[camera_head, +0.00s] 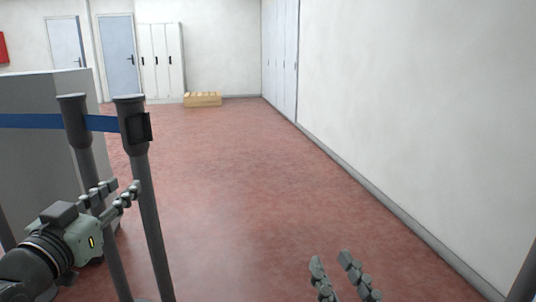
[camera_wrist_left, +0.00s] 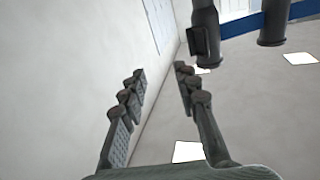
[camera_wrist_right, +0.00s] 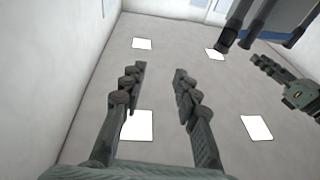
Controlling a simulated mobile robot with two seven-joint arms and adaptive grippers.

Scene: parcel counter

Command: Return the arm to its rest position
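My left gripper (camera_head: 124,187) is at the lower left of the head view, its fingers overlapping two grey barrier posts in the picture. I cannot tell whether they touch the posts. In the left wrist view (camera_wrist_left: 160,72) its fingers are apart with nothing between them. My right gripper (camera_head: 331,260) is at the bottom of the head view, right of centre, fingers pointing up in the picture. In the right wrist view (camera_wrist_right: 159,70) its fingers are apart and empty. My left gripper's fingers also show at the right of that view.
The near post (camera_head: 150,215) and a second post (camera_head: 77,130) carry a blue belt (camera_head: 30,121). A grey counter (camera_head: 40,170) stands behind them. A white wall (camera_head: 420,110) runs along the right. A wooden crate (camera_head: 202,100) sits far back; the red floor (camera_head: 240,180) between is clear.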

